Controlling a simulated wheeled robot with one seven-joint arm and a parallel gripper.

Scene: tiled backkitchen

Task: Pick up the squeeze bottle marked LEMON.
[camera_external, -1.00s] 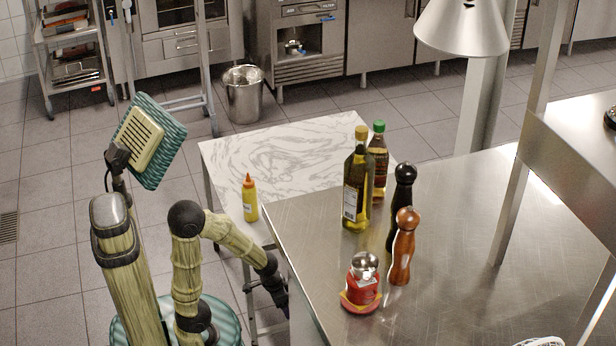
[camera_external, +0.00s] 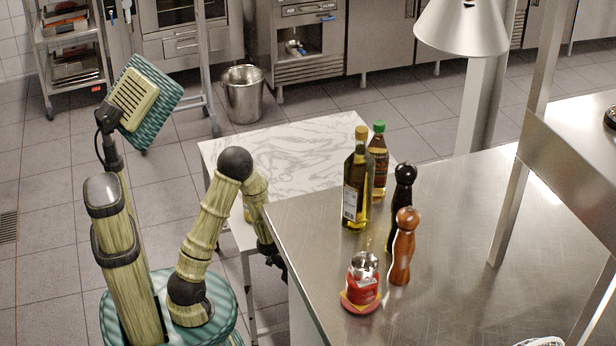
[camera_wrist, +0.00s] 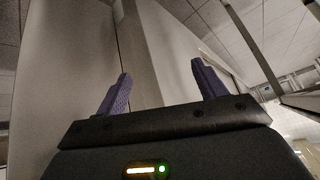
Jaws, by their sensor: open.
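The yellow squeeze bottle (camera_external: 247,213) stands on the white marbled table, near its front edge by the steel counter. My arm hides most of it in the external view, and its lettering cannot be read. My gripper (camera_external: 281,268) hangs low in front of the table, beside the counter's left edge, below and apart from the bottle. In the wrist view my gripper (camera_wrist: 160,85) has its two purple fingers spread wide with nothing between them. The bottle is not visible in the wrist view.
The marbled table (camera_external: 290,150) is mostly bare. The steel counter (camera_external: 470,240) bears an oil bottle (camera_external: 356,190), a darker bottle with a green cap (camera_external: 378,165), a black mill (camera_external: 402,190), a wooden mill (camera_external: 403,250) and a red can (camera_external: 363,285).

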